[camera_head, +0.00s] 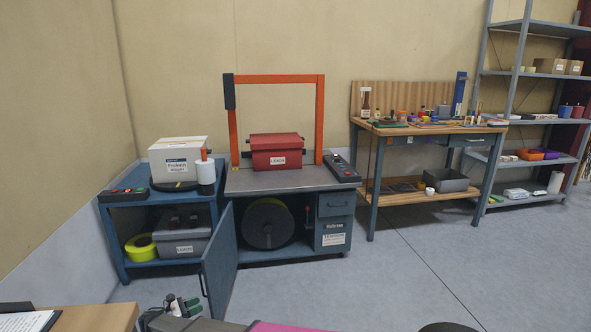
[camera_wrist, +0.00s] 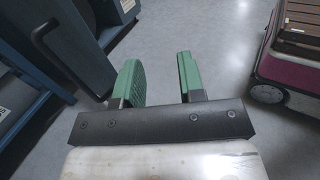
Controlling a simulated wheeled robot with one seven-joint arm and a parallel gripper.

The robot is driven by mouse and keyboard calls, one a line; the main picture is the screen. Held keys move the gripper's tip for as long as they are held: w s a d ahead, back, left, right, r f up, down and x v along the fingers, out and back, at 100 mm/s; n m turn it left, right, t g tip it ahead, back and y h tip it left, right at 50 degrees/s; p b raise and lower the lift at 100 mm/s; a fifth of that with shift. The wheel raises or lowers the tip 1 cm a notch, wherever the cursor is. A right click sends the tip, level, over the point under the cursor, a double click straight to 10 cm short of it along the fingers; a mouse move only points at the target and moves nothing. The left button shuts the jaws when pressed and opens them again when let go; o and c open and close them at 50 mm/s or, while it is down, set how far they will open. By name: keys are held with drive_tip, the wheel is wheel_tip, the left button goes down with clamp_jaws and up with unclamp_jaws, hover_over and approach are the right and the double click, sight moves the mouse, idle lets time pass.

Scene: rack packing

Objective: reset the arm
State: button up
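My gripper (camera_wrist: 162,80) shows in the wrist view with its two green fingers apart and nothing between them. Grey floor lies beyond the fingertips. In the head view my gripper (camera_head: 183,305) is low at the bottom edge, in front of the blue cabinet (camera_head: 333,257) and its open door (camera_head: 219,265). It touches nothing that I can see.
The open door (camera_wrist: 62,45) also shows at upper left in the wrist view. A red box (camera_head: 277,155) sits under the orange frame (camera_head: 320,110). A wooden desk (camera_head: 95,318) is at bottom left. A workbench (camera_head: 430,128) and grey shelves (camera_head: 530,75) stand right. Floor is clear (camera_head: 420,265).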

drive_tip(key=w+d+r+m+g+y, duration=0.25)
drive_tip(key=d+m+g, duration=0.2)
drive_tip(key=d, duration=1.15)
drive_tip(key=w+d+r+m+g+y, duration=0.25)
drive_tip(key=d+m+g, duration=0.2)
drive_tip(key=d, duration=1.25)
drive_tip(key=s+d+r+m+y, duration=0.3)
drive_tip(key=d+m, duration=0.2)
drive_tip(key=d, duration=0.3)
drive_tip(key=s+d+r+m+y, duration=0.3)
drive_tip(key=s+d+r+m, duration=0.1)
drive_tip(key=d, duration=0.5)
drive_tip(key=s+d+r+m+y, duration=0.3)
drive_tip(key=d+m, duration=0.3)
drive_tip(key=d, duration=0.2)
drive_tip(key=shift+s+d+r+m+g+y, duration=0.15)
drive_tip(key=shift+s+d+m+g+y, duration=0.1)
drive_tip(key=shift+s+m+g+y, duration=0.25)
drive_tip(key=shift+c, duration=0.3)
